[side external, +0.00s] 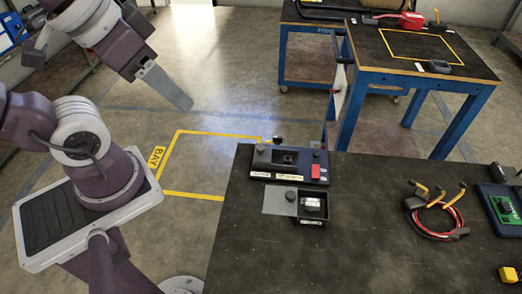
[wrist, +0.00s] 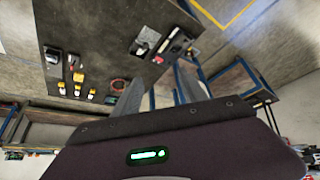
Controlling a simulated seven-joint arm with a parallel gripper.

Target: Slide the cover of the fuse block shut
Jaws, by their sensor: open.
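I cannot tell for sure which part is the cover. My gripper (side external: 166,87) is raised left of the bench, well apart from the block, with nothing in it. In the wrist view its two fingers (wrist: 160,72) stand apart; the bench items there are small.
A blue-legged table (side external: 420,60) stands behind. Yellow tape marks the floor.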

